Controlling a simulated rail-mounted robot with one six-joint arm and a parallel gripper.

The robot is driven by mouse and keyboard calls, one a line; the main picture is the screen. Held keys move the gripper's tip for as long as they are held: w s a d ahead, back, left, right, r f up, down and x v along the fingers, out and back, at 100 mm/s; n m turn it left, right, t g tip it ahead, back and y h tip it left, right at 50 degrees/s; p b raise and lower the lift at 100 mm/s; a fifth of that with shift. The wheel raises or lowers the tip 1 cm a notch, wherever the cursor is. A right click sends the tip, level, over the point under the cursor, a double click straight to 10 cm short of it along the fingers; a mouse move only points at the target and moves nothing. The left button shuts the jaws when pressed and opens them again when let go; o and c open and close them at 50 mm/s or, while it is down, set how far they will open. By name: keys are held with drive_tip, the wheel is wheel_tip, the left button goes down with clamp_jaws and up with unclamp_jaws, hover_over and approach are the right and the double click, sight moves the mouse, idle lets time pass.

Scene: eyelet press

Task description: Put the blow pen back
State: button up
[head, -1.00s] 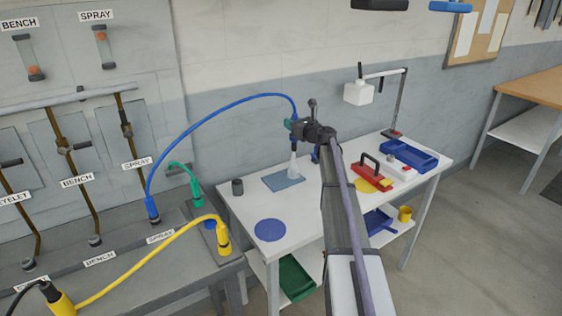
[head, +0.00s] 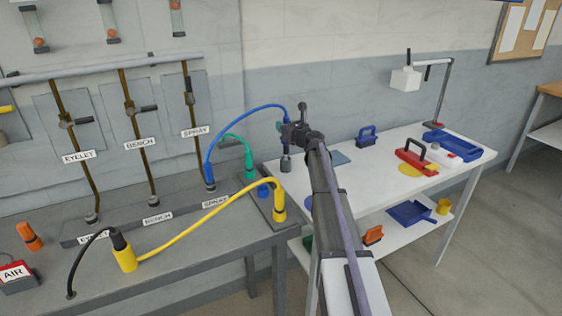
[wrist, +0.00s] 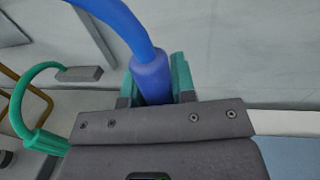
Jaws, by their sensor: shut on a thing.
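My gripper (head: 284,126) is over the back left of the white table, shut on the blow pen. In the wrist view the pen's blue body (wrist: 152,75) sits between the green fingers (wrist: 181,75). The blue hose (head: 238,113) arches from the pen to a blue fitting (head: 209,184) by the SPRAY line. The pen's lower end is hard to make out in the head view. A dark cup (head: 286,164) shows just below my gripper at the table's back left; I cannot tell whether the pen touches it.
The white table (head: 390,185) carries a blue-grey pad (head: 339,157), a blue-handled tool (head: 367,137), a red-handled tool (head: 417,158), a blue tray (head: 452,146) and a lamp (head: 406,79). Green (head: 249,160) and yellow (head: 213,206) hoses lie left. My arm covers the table's front left.

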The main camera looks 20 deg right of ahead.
sight(287, 146)
drive_tip(key=shift+a+f+b, duration=0.1)
drive_tip(key=shift+f+b, duration=2.65)
drive_tip(key=shift+f, duration=1)
drive_tip(key=shift+c, duration=0.3)
drive_tip(key=o, duration=0.9)
drive_tip(key=shift+r, duration=0.1)
drive_tip(key=shift+c, duration=0.2)
drive_tip(key=shift+r+p, duration=0.35)
drive_tip(key=shift+p, duration=0.15)
drive_tip(key=v, duration=1.2)
drive_tip(key=shift+f, duration=0.2)
